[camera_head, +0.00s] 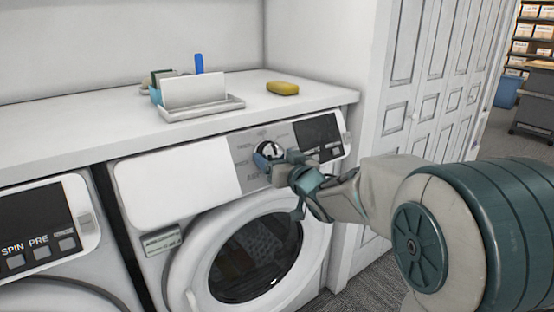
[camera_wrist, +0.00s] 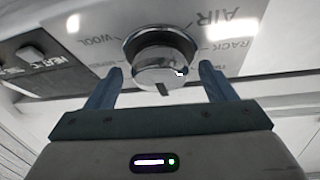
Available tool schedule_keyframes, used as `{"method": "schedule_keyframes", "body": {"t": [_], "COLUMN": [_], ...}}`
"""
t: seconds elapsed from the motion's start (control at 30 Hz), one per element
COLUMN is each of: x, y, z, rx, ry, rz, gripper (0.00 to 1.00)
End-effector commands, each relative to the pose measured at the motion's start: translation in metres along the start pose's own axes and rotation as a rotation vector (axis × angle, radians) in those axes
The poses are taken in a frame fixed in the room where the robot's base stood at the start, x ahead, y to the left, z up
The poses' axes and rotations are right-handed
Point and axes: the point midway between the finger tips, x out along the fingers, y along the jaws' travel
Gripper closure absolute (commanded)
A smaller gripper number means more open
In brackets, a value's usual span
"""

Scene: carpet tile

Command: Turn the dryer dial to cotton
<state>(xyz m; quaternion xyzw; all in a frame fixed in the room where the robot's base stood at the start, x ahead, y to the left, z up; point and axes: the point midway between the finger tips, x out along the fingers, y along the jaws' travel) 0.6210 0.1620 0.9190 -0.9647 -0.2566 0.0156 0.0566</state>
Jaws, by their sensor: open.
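The dryer (camera_head: 170,185) is the white front-loading machine under the counter. Its round chrome dial (camera_wrist: 160,58) shows between my two blue fingertips in the wrist view, with a dark mark on its lower edge. The labels WOOL, AIR and RACK are readable around it; I see no readable cotton label. In the head view the dial (camera_head: 268,150) is partly covered by my gripper (camera_head: 272,164). My gripper, also in the wrist view (camera_wrist: 162,85), is open with one finger on each side of the dial. I cannot tell whether either finger touches it.
A dark display (camera_head: 318,134) sits right of the dial. The round door (camera_head: 205,260) is below. On the counter (camera_head: 60,120) are a white tray (camera_head: 205,110) with a holder and a yellow sponge (camera_head: 283,88). Another machine (camera_head: 45,230) stands at left.

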Motion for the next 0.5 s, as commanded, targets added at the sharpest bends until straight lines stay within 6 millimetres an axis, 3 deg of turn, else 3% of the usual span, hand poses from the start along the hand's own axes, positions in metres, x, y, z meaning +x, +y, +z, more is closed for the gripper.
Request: {"method": "schedule_keyframes", "body": {"t": [0.23, 0.27, 0.4, 0.5], "x": [0.0006, 0.0006, 0.0005, 0.0004], "y": [0.0001, 0.0001, 0.0, 0.0], "z": [-0.0004, -0.0004, -0.0004, -0.0004], "rx": [0.0, 0.0, 0.0, 0.0], "ry": [0.001, 0.001, 0.001, 0.001], "rz": [0.0, 0.0, 0.0, 0.0], "gripper": [0.23, 0.29, 0.68, 0.68]}}
